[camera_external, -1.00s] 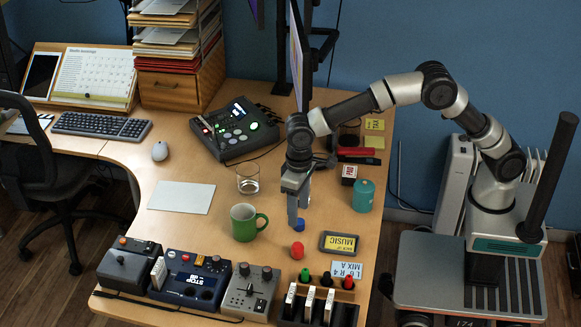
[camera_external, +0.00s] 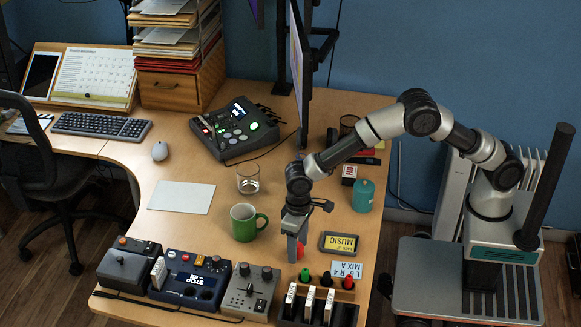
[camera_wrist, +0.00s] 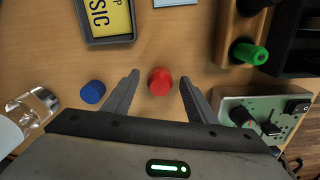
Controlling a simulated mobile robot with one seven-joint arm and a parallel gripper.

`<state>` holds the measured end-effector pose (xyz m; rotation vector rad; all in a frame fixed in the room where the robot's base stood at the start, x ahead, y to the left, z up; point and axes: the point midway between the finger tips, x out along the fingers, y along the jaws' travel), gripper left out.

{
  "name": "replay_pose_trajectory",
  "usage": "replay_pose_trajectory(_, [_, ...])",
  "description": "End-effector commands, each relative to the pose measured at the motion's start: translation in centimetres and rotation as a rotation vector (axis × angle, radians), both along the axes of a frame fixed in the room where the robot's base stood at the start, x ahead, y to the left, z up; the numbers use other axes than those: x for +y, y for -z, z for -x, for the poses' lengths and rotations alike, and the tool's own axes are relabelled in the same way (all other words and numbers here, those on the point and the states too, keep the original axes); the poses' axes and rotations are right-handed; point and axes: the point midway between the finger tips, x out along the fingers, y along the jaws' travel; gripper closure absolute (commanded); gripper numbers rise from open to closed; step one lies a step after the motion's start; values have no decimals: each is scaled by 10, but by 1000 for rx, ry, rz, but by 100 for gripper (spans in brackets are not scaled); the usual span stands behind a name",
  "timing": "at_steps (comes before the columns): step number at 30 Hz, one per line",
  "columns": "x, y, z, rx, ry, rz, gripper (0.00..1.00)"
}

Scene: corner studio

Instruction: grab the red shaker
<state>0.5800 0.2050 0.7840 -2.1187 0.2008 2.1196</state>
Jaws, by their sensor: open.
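The red shaker (camera_wrist: 160,82) is a small round red thing on the wooden desk. In the wrist view it shows between my two fingertips (camera_wrist: 160,78), with a gap on each side. In the external view my gripper (camera_external: 296,257) points down at it and covers much of it; a red sliver (camera_external: 303,252) shows at the fingers' right side. My gripper is open and holds nothing. I cannot tell exactly how far the fingertips are above the desk.
A blue cylinder (camera_wrist: 93,92) stands just outside my left finger. A green mug (camera_external: 243,223), a glass (camera_external: 248,180), a framed MUSIC sign (camera_external: 339,243) and a teal canister (camera_external: 363,196) stand around. Control boxes (camera_external: 188,281) and a rack with coloured knobs (camera_external: 327,281) line the front edge.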

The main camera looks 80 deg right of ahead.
Motion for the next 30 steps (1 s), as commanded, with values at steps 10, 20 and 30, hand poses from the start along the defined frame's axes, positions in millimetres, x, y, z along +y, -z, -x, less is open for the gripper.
replay_pose_trajectory(10, [0, 11, 0, 0, 0, 0, 55])
replay_pose_trajectory(20, [0, 11, 0, -1, 0, 0, 92])
replay_pose_trajectory(30, [0, -19, -1, -4, 0, -1, 92])
